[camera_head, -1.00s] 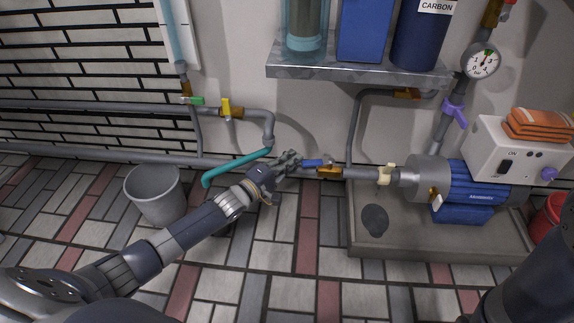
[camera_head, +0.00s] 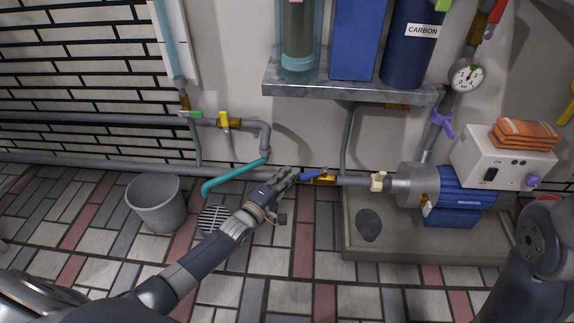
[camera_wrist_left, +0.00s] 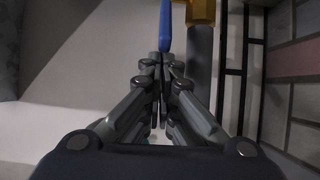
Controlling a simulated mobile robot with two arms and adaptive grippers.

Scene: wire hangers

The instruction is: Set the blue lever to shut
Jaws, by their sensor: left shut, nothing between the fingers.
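The blue lever (camera_head: 313,174) sits on a brass valve (camera_head: 324,181) in the low grey pipe along the wall, left of the pump. It lies roughly along the pipe, at a slight slant. My left gripper (camera_head: 289,176) is at the lever's free left end, shut and empty. In the left wrist view the blue lever (camera_wrist_left: 165,25) points away just beyond the closed fingertips (camera_wrist_left: 164,62), beside the brass valve (camera_wrist_left: 201,12). I cannot tell whether the fingertips touch it. My right gripper is out of view.
A teal hose end (camera_head: 232,174) is close left of my left gripper. A grey bucket (camera_head: 156,203) stands on the floor at left. The blue pump (camera_head: 458,190) stands in a grey tray (camera_head: 405,252) at right. A shelf (camera_head: 350,87) with filters is above. Free floor lies in front.

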